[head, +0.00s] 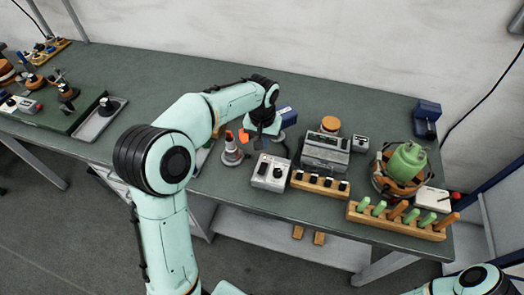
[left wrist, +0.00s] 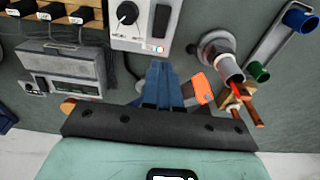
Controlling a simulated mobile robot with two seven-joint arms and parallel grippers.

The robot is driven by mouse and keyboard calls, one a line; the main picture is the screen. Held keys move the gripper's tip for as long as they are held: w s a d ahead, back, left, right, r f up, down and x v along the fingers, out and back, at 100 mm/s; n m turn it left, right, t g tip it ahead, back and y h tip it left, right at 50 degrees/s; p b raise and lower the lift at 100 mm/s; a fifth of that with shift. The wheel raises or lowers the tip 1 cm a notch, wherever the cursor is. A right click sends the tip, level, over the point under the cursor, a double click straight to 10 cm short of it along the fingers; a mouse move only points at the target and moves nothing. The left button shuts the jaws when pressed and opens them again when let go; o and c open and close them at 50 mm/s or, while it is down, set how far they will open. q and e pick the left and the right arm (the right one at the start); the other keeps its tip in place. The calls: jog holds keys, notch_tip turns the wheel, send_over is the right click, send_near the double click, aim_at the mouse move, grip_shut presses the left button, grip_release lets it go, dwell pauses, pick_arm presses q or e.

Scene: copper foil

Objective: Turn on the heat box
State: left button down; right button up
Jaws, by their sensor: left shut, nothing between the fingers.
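A white control box (head: 270,172), which looks like the heat box, stands near the table's front edge. In the left wrist view the white box (left wrist: 142,42) shows a black round knob, a dark rocker switch and a small red and green mark by its edge. I cannot tell the switch position. My left gripper (head: 258,141) is above the table, just behind the box in the head view. In the left wrist view its blue fingers (left wrist: 161,72) are together and empty, pointing at the box edge near the switch. Contact cannot be told. My right gripper is out of view.
A grey device (head: 325,152) and a wooden block with black plugs (head: 319,184) stand right of the box. A soldering iron stand (head: 232,154) is at its left. Free table lies behind.

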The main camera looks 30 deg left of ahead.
pick_arm(q)
notch_tip(320, 180, up, 6)
jog(key=shift+w+a+p, duration=0.2)
jog(key=shift+w+p, duration=0.05)
jog(key=shift+p, duration=0.1)
jog(key=shift+s+r, duration=0.1)
dwell(0.3)
